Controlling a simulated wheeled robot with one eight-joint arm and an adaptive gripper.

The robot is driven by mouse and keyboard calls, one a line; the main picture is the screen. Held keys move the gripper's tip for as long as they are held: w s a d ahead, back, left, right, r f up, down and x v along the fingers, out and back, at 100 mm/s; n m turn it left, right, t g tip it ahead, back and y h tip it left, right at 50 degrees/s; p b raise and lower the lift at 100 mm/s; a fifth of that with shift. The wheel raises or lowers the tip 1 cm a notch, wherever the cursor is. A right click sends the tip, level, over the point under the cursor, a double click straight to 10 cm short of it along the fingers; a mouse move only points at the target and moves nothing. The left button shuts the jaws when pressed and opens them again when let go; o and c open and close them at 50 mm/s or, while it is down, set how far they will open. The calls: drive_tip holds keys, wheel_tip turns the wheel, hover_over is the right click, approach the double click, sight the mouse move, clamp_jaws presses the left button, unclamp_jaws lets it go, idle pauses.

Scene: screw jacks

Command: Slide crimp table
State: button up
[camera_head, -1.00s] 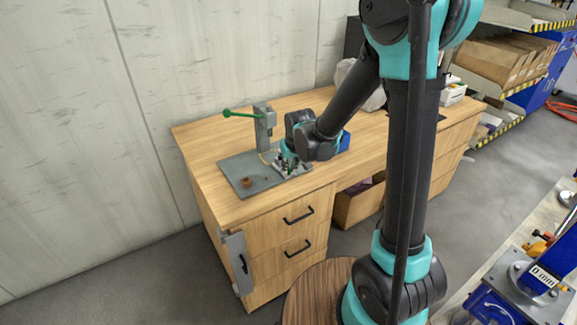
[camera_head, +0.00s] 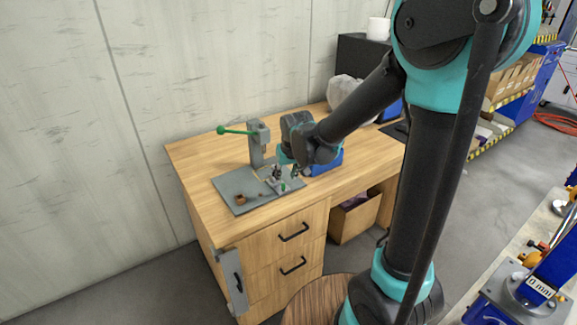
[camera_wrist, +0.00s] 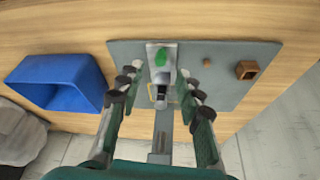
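The crimp press (camera_head: 257,140) stands at the back of a grey base plate (camera_head: 232,184) on the wooden desk, its green-knobbed lever pointing left. The crimp table, a small light plate (camera_head: 270,175), lies in front of the press column. A green knob shows on it in the wrist view (camera_wrist: 162,57). My gripper (camera_head: 287,172) is just above and to the right of the table. In the wrist view, my gripper's dark-padded fingers (camera_wrist: 163,77) are spread on either side of the table and press, with nothing held. Finger contact with the table cannot be told.
A brown hollow block (camera_wrist: 246,70) and a small brown disc (camera_wrist: 207,62) lie on the base plate. A blue bin (camera_wrist: 58,82) stands beside the plate. A crumpled bag (camera_head: 345,90) and a black box (camera_head: 362,55) are farther back. The desk's front left is clear.

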drive_tip(key=v, duration=0.6)
drive_tip(key=shift+s+r, duration=0.1)
drive_tip(key=shift+d, duration=0.15)
drive_tip(key=s+d+f+m, duration=0.1)
drive_tip(key=s+d+f, duration=0.2)
drive_tip(key=s+d, duration=0.2)
drive_tip(key=s+d+f+m+h, duration=0.1)
drive_tip(key=s+d+f, duration=0.2)
drive_tip(key=s+d, duration=0.3)
drive_tip(key=s+d+f+m, duration=0.1)
drive_tip(key=s+d+f, duration=0.2)
drive_tip(key=s+d, duration=0.2)
drive_tip(key=d, duration=0.3)
drive_tip(key=shift+s+d+f+m, duration=0.2)
drive_tip(key=shift+d+f+m, duration=0.05)
drive_tip(key=shift+d+m, duration=0.15)
